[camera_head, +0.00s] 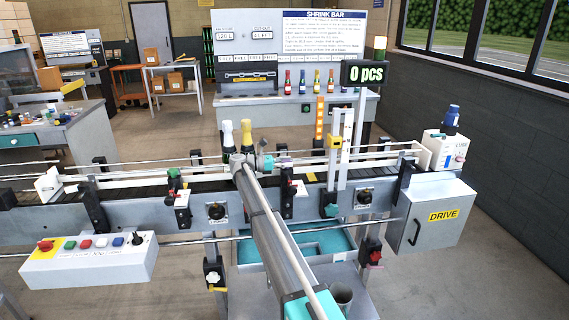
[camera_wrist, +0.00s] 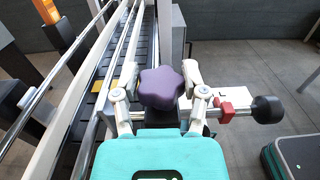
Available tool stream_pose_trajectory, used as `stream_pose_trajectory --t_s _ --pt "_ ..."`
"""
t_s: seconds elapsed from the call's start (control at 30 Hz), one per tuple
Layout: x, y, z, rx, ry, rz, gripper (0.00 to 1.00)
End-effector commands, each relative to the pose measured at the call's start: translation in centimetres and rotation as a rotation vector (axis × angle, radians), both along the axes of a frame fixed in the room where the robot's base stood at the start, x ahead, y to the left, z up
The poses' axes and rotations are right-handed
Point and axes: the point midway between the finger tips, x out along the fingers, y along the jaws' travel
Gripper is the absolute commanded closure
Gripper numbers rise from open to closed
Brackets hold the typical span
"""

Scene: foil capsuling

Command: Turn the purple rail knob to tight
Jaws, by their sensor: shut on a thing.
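The purple rail knob (camera_wrist: 161,90) is a lobed, star-shaped knob, in the middle of the wrist view. My gripper (camera_wrist: 159,76) is shut on it, with one finger on its left and one on its right. In the head view my gripper (camera_head: 266,163) is at the far end of my arm, over the conveyor's rails. I cannot make out the purple knob there. Any tight or loose marking on the knob cannot be read.
Long guide rails (camera_wrist: 98,62) and the dark conveyor belt (camera_wrist: 138,50) run left of the knob. A red clamp with a black knob (camera_wrist: 267,109) sticks out to the right.

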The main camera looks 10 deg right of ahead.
Motion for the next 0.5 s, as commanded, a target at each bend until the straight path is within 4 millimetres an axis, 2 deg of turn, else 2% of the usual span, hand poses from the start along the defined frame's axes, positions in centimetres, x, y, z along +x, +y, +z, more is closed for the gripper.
stream_pose_trajectory --t_s 0.13,0.17,0.33,0.5 --pt "0.18 0.12 0.16 -0.006 0.0 0.005 0.92" --pt "0.18 0.13 0.16 -0.006 0.0 0.005 0.41" --pt "0.15 0.1 0.12 -0.004 0.0 0.004 0.09" --pt "0.1 0.06 0.08 -0.003 0.0 0.004 0.09"
